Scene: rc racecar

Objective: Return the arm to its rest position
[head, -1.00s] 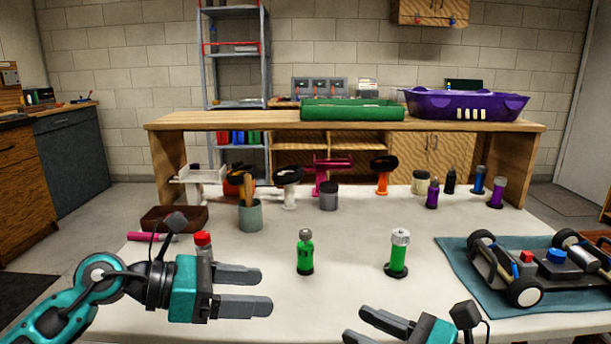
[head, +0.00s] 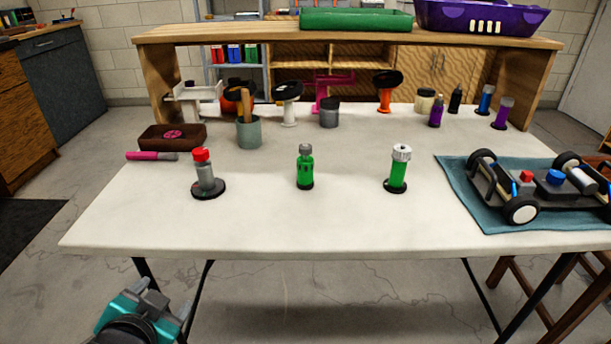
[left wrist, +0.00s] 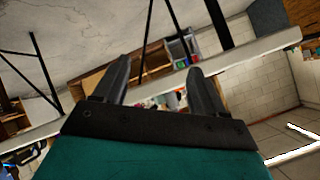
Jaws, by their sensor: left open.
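My left gripper (head: 150,300) is low at the bottom left of the head view, below and in front of the table's front edge. In the left wrist view its two dark fingers (left wrist: 160,90) stand apart with nothing between them. My right gripper is not in view. The white table (head: 270,225) holds a grey shock with a red cap (head: 205,178), a green shock with a grey cap (head: 305,170) and a green shock with a white cap (head: 398,172), all upright on the table and apart from both grippers.
An RC car chassis (head: 555,185) sits on a teal mat (head: 465,200) at right. A brown tray (head: 160,137), a pink-handled tool (head: 140,156) and a cup (head: 249,133) stand at left. Behind are a wooden bench (head: 250,35), a green bin (head: 355,19) and a purple bin (head: 480,17).

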